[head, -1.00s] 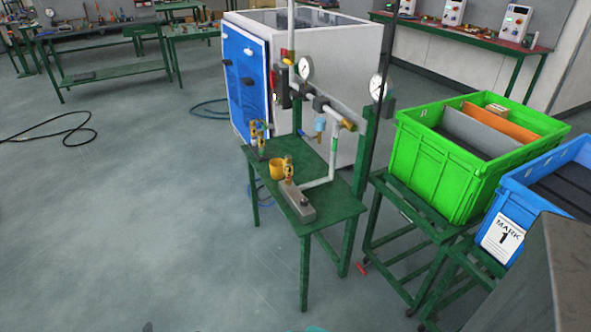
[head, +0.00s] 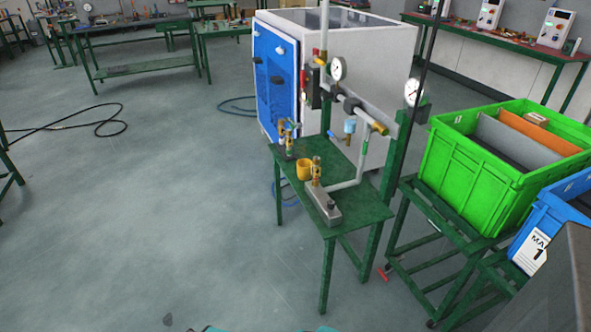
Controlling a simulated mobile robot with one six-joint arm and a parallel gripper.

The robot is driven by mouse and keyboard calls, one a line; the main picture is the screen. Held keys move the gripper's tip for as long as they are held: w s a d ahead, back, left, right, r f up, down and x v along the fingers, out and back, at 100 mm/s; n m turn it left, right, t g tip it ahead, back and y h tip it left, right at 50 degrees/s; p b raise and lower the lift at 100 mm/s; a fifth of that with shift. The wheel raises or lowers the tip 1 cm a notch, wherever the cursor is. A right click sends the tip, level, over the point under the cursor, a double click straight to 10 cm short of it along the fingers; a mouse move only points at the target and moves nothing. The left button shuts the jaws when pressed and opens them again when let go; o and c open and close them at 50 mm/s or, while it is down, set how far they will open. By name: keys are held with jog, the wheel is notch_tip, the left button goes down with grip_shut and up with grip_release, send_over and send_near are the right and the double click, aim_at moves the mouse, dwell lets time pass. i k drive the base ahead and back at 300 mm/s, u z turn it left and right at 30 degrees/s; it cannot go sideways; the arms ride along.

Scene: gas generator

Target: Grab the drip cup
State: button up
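A small yellow cup, which looks like the drip cup (head: 304,171), stands on the small green table (head: 356,208) in the head view. It sits near the table's left edge, beside a grey block with a brass fitting (head: 322,199). Another brass and blue fitting (head: 287,138) stands behind it. My gripper is not in view, so its state and its distance from the cup do not show.
White pipes with gauges (head: 338,69) rise behind the table, in front of a white cabinet with a blue door (head: 274,84). A green crate (head: 456,165) and a blue crate (head: 547,222) stand at right. A black hose (head: 100,122) lies at left. The floor left of the table is open.

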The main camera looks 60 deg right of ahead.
aim_at(304, 165)
jog(key=i, duration=0.9)
jog(key=z, duration=0.05)
